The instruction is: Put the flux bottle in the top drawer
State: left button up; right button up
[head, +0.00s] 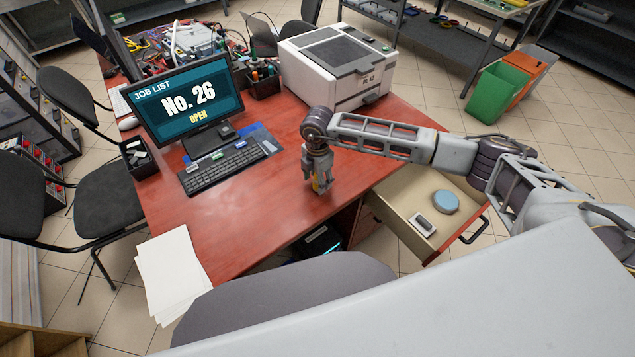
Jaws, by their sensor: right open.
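My right gripper (319,189) points down at the desk top, right of the keyboard. It is open. A small yellow thing (317,184) shows between its fingers, mostly hidden by them; it may be the flux bottle, but I cannot tell for sure. The top drawer (398,205) is pulled out at the desk's right side, below and to the right of the gripper. A round blue tin (445,202) and a small grey-and-white item (424,225) lie in it. My left gripper is not in view.
The red desk (240,232) is clear in front of the gripper. Papers (170,273) lie at the front left. A grey chair (275,300) is close in front.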

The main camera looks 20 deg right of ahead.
jog(key=shift+c, duration=0.3)
grip_shut()
jog(key=shift+r, duration=0.1)
jog(key=shift+r+b, duration=0.45)
jog(key=shift+r, duration=4.5)
